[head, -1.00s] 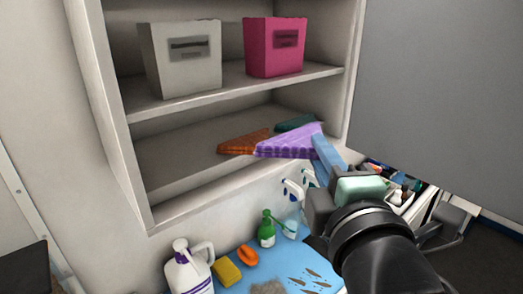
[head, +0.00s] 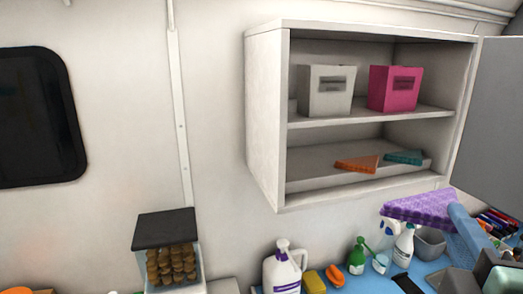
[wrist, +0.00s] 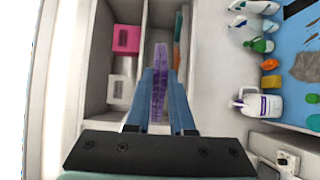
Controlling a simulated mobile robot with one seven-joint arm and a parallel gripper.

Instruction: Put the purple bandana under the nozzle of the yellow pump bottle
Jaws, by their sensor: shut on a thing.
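The purple bandana (head: 418,207), a folded triangle, is held in my gripper (head: 456,214), in front of and below the open cupboard at the right of the head view. In the wrist view the purple bandana (wrist: 159,88) stands edge-on between the two blue fingers of my gripper (wrist: 160,76), which are shut on it. I cannot make out a yellow pump bottle with certainty in either view.
The cupboard (head: 264,115) holds a white bin (head: 325,90), a pink bin (head: 393,88), and orange (head: 357,164) and teal (head: 404,157) bandanas. Its grey door (head: 498,120) stands open at right. Below are a white jug (head: 282,270), yellow sponge (head: 313,282) and spray bottles (head: 404,243).

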